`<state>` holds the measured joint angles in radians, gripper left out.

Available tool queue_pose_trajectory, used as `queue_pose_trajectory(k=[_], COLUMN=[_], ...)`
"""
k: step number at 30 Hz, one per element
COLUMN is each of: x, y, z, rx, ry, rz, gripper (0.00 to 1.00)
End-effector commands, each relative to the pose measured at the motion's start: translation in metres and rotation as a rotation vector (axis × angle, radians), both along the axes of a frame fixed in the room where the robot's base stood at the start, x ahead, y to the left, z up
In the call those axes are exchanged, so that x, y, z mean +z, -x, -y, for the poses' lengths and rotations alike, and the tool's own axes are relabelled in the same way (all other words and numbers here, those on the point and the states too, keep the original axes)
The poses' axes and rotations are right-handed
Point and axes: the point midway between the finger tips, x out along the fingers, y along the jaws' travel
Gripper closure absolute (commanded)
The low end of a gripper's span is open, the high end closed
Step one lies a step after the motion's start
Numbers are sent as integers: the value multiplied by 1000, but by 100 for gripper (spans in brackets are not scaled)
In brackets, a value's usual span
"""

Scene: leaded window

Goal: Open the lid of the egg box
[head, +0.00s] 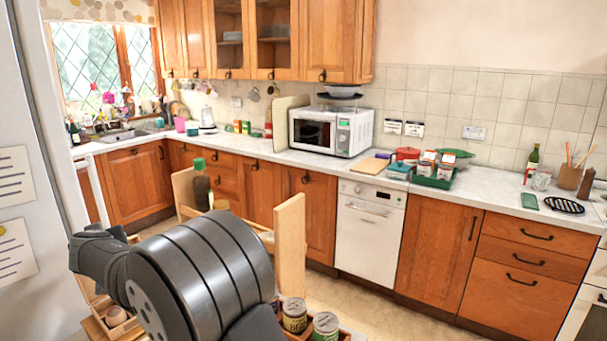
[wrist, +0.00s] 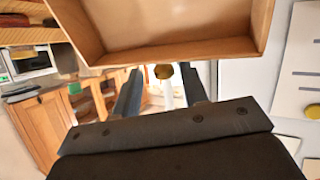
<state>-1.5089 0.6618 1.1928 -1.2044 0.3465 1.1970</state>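In the wrist view a shallow wooden box-like piece (wrist: 165,52) fills the top, its hollow side facing the camera. It may be part of the egg box; I cannot tell whether it is the lid. A round brass-coloured knob (wrist: 163,71) shows just below its edge. My gripper (wrist: 160,78) is open, with its dark fingers on either side of the knob in the picture; no contact is clear. In the head view my arm hides the gripper. A brownish egg-like object (head: 116,316) sits in a wooden compartment at the lower left, partly hidden by my arm.
Upright wooden panels (head: 290,245) and a dark bottle with a green cap (head: 200,185) stand around my arm. Tins (head: 294,314) sit in a wooden holder at the bottom. A pale panel with papers (head: 15,250) is close on the left. Kitchen counters lie behind.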

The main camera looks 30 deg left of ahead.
Motion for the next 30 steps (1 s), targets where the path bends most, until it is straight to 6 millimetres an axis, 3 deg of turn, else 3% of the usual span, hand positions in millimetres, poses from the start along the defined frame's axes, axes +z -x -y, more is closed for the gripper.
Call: queue_pose_trajectory(k=[3, 30], x=[-8, 49], y=[0, 54], z=[-14, 109], rx=[2, 2], ry=[1, -2], rz=[1, 1], gripper=[60, 60])
